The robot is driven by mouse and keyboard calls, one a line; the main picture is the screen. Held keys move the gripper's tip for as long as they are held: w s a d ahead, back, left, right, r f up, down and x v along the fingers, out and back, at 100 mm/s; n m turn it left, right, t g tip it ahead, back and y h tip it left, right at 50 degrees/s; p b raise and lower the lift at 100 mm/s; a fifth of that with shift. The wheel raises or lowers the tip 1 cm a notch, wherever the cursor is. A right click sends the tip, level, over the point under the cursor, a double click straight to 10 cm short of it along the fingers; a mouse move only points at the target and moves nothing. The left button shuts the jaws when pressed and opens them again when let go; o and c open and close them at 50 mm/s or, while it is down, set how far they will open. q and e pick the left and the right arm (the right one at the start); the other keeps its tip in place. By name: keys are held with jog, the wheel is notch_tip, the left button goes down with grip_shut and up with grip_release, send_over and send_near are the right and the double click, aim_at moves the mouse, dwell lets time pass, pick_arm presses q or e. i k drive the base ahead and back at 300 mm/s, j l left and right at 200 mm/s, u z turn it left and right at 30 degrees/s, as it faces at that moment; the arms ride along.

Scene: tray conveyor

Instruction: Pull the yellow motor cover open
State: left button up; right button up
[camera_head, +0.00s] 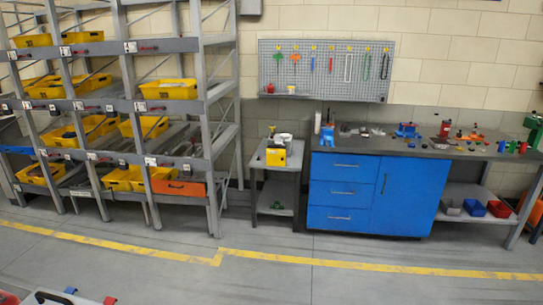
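A small yellow box-shaped part (275,157) sits on top of a grey stand (262,166) between the shelving and the blue workbench. It is the thing that best fits the yellow motor cover, but it is small and far away. I cannot tell whether it is open or shut. A whitish-grey round part (284,140) shows just behind and above it. Neither of my grippers is in view.
Grey shelving (216,160) with several yellow bins fills the left. The blue workbench (412,195) stands right, with tools on top and a pegboard (350,85) behind. A grey surface with a black handle (52,298) cuts into the bottom left. The floor (330,288) in front is clear.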

aim_at(275, 157)
jog(key=i, duration=1.1)
jog(key=i+u, duration=0.1)
jog(key=i, duration=0.95)
jog(key=i+l, duration=0.2)
jog(key=i, duration=0.9)
jog(key=i+l+u, duration=0.1)
jog(key=i+u, duration=0.2)
jog(key=i, duration=0.2)
jog(key=i+l+u, duration=0.3)
jog(key=i, duration=0.2)
